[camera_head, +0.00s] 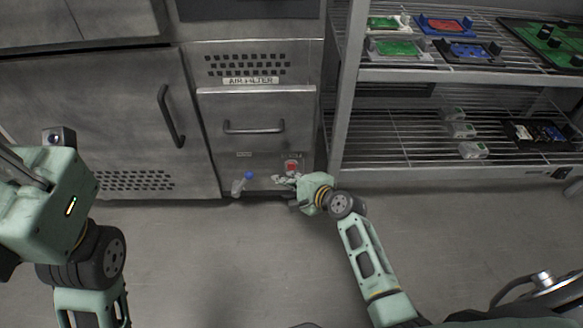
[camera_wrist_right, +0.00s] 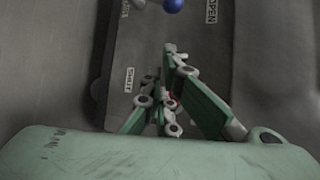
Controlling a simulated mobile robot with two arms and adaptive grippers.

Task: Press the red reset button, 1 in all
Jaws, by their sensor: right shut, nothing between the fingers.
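The red button (camera_head: 291,166) sits low on the front of the metal cabinet, right of a lever with a blue knob (camera_head: 249,175). My right gripper (camera_head: 280,179) is shut and empty, at the panel just below the button in the head view. I cannot tell whether it touches the button. In the right wrist view the shut fingers (camera_wrist_right: 170,82) point at the dark panel, and a small bit of red (camera_wrist_right: 172,104) shows between the finger links. The rest of the button is hidden there. My left arm shows at the left, but its fingers are not visible.
A drawer handle (camera_head: 254,127) and the "AIR FILTER" label (camera_head: 250,80) are above the button. The blue knob (camera_wrist_right: 173,5) also shows in the wrist view. A wire shelf rack (camera_head: 400,76) with small trays stands close on the right. The floor in front is clear.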

